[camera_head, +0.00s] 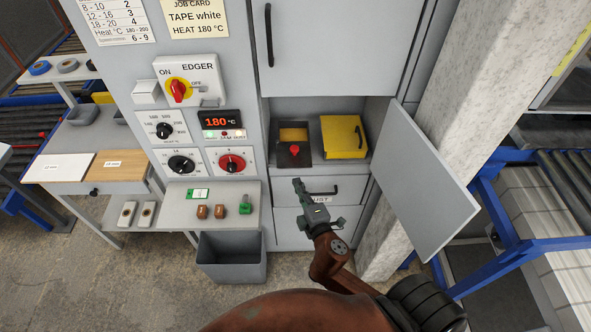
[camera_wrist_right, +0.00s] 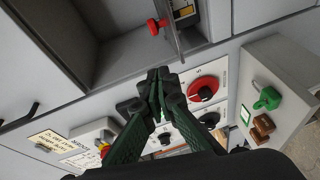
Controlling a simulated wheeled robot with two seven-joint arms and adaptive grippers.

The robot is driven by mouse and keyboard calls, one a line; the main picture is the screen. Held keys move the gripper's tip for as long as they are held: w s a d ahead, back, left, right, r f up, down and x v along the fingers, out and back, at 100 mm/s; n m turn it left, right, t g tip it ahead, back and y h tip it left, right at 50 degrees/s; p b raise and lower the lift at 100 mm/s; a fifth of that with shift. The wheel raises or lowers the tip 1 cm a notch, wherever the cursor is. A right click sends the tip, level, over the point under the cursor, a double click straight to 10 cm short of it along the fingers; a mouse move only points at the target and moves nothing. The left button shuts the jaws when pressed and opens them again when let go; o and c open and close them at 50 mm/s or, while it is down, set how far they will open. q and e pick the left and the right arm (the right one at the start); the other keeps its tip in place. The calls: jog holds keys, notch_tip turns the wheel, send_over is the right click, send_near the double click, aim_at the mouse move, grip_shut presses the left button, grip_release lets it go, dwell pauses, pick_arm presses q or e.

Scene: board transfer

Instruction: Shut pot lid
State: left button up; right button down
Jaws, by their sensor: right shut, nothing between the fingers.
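The pot (camera_head: 293,135) stands in the open compartment of the grey cabinet, its upper part showing yellow-orange. A dark plate with a red knob (camera_head: 294,150), which looks like its lid, is at its front; I cannot tell its exact tilt. In the right wrist view the red knob (camera_wrist_right: 153,27) and yellow part of the pot (camera_wrist_right: 184,11) show at the top, beside a thin grey edge. My right gripper (camera_head: 298,184) is shut and empty, in front of and below the pot, apart from it. Its closed fingers (camera_wrist_right: 160,82) show in the wrist view. My left gripper is out of view.
A yellow box (camera_head: 343,137) stands right of the pot. The compartment door (camera_head: 425,180) hangs open to the right. A drawer front (camera_head: 322,190) lies below. Left are the control panel with dials (camera_head: 232,162) and a small shelf (camera_head: 180,208) with brown and green pieces.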

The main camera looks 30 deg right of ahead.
aim_at(294, 164)
jog(key=x, duration=0.9)
jog(key=shift+w+d, duration=0.1)
jog(key=shift+w, duration=0.25)
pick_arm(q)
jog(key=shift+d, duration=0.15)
pick_arm(e)
jog(key=shift+w+d+f, duration=0.2)
jog(key=shift+w+d, duration=0.3)
jog(key=shift+d, duration=0.35)
jog(key=shift+w+d+f, duration=0.2)
jog(key=shift+w+d, duration=0.3)
jog(key=shift+d, duration=0.35)
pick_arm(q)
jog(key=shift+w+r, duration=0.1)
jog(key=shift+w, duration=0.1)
